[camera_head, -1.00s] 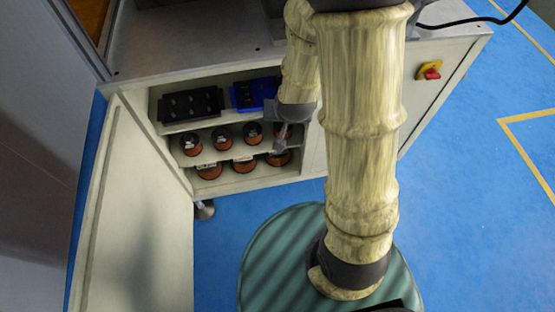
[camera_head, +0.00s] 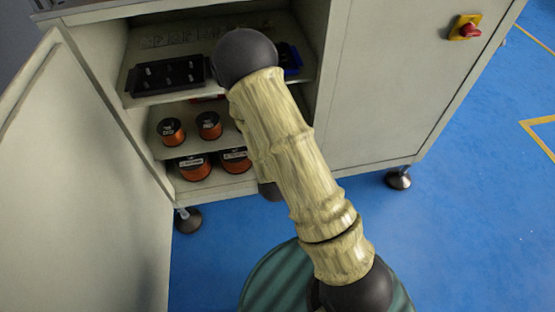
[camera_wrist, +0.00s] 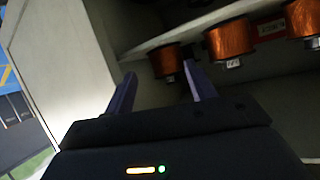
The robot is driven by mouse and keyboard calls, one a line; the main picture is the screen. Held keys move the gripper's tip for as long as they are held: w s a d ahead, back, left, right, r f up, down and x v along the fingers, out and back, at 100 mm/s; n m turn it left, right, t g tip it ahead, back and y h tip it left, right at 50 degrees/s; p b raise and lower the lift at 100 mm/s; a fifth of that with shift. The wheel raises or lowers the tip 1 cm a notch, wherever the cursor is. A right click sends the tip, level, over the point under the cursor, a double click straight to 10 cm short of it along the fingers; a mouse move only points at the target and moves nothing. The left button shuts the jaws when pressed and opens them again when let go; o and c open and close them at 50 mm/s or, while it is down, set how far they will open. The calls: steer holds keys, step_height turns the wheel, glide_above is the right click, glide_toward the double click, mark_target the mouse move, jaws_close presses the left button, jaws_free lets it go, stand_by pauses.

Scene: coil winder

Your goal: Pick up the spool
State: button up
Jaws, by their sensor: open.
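Several copper-wound spools with dark ends stand on two shelves in the open cabinet. In the head view, two spools (camera_head: 171,132) show on the middle shelf and two larger ones (camera_head: 194,168) on the bottom; my arm covers the rest. In the wrist view, a row of spools runs along the top: one small spool (camera_wrist: 166,62), a larger one (camera_wrist: 230,40) and one at the right edge (camera_wrist: 303,18). My gripper (camera_wrist: 160,76) is open and empty, its fingertips below and to either side of the small spool. In the head view my gripper is hidden behind my arm.
The cabinet door (camera_head: 95,180) stands open at the left. A black tray with pegs (camera_head: 168,77) and a partly hidden blue one (camera_head: 290,60) sit on the upper shelf. A shelf edge (camera_wrist: 145,48) is close to my gripper. Blue floor is clear at right.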

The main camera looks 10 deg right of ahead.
step_height(320, 180, down, 16)
steer(key=s+a+n+t+b, duration=0.1)
steer(key=t+b, duration=0.4)
steer(key=b, duration=0.9)
steer(key=shift+s+a+f+n, duration=0.15)
steer(key=shift+s+a+n, duration=0.25)
steer(key=shift+s+n, duration=0.35)
steer(key=shift+w, duration=0.1)
steer(key=shift+f+b, duration=0.15)
steer(key=shift+b, duration=0.25)
